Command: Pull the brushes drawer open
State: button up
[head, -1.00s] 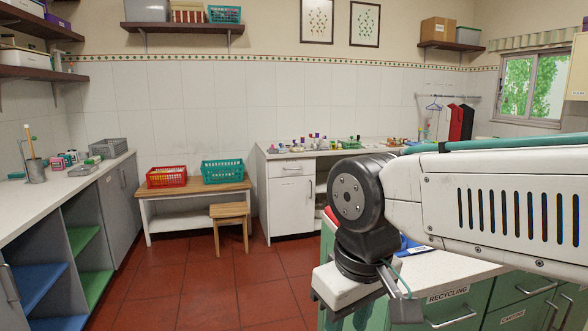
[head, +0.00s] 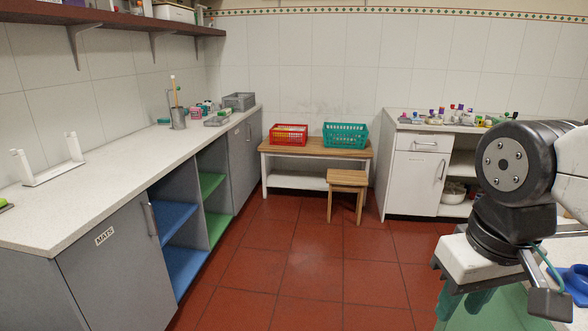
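No drawer with a readable brushes label shows in the head view. A white drawer (head: 423,145) with a metal handle is shut at the top of the white cabinet (head: 414,180) by the back wall. I cannot read any label on it. My gripper (head: 464,308) is at the lower right, pointing down, with teal fingers that look apart and nothing seen between them. It is well away from the white drawer, and part of it is hidden by my own wrist.
A grey counter unit (head: 110,262) with a door labelled MATS runs along the left. A wooden bench (head: 316,149) with red (head: 289,134) and teal (head: 345,135) baskets and a stool (head: 347,178) stand at the back. The red tiled floor (head: 300,260) between is clear.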

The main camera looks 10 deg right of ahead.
aim_at(407, 140)
jog(key=z, duration=0.05)
jog(key=i, duration=2)
jog(key=z, duration=0.45)
jog(key=i, duration=1.9)
jog(key=z, duration=0.55)
jog(key=i, duration=1.05)
jog(key=z, duration=0.2)
